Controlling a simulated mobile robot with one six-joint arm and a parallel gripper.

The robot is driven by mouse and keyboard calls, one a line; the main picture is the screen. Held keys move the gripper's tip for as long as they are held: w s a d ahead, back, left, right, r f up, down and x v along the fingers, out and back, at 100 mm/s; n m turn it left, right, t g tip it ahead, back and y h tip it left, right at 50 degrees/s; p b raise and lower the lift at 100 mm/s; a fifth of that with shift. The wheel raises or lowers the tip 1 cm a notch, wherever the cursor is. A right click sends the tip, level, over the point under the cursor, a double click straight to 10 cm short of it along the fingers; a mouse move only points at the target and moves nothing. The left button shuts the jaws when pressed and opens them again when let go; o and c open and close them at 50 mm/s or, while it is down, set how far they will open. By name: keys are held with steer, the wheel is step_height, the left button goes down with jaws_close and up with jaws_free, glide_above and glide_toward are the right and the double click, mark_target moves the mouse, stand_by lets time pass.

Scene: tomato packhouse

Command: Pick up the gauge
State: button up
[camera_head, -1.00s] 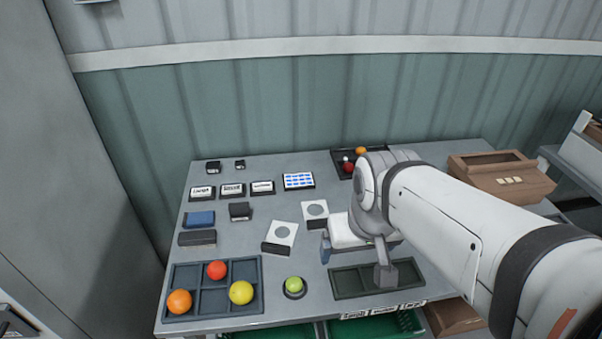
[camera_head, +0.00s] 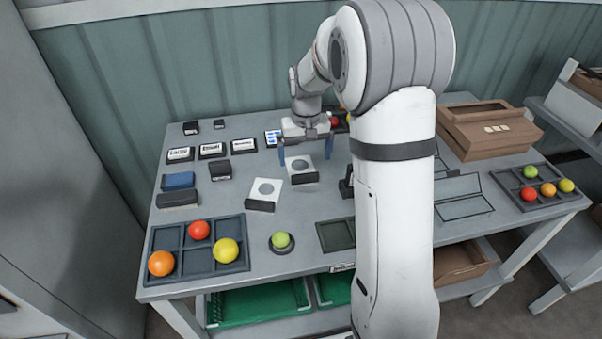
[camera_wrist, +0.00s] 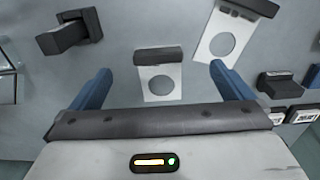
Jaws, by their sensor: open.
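Two gauges, white plates with a round grey disc or hole and a dark block at one end, lie on the grey table. The farther gauge (camera_head: 297,163) is just below my gripper (camera_head: 305,157); the other gauge (camera_head: 252,188) lies to its left and nearer. My gripper is open and empty, its blue fingers pointing down. In the wrist view the first gauge (camera_wrist: 145,90) shows between the open fingers of my gripper (camera_wrist: 163,78), apart from both. The other gauge (camera_wrist: 204,48) is at the upper right there, partly cut off.
A tray (camera_head: 193,270) with tomatoes and a green tomato (camera_head: 281,240) on a round stand are at the front left. A dark block-like object (camera_wrist: 70,35) stands beside the gauges. Dark and blue blocks (camera_head: 179,181) and labels lie left. A brown box (camera_head: 488,132) is right.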

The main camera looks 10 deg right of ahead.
mark_target(305, 175)
steer(key=shift+w+f, duration=0.65)
steer(key=shift+f, duration=0.35)
steer(key=f, duration=0.7)
steer(key=shift+w+d+f, duration=0.25)
steer(key=shift+w+f, duration=0.05)
steer(key=shift+c, duration=0.2)
steer(key=c, duration=1)
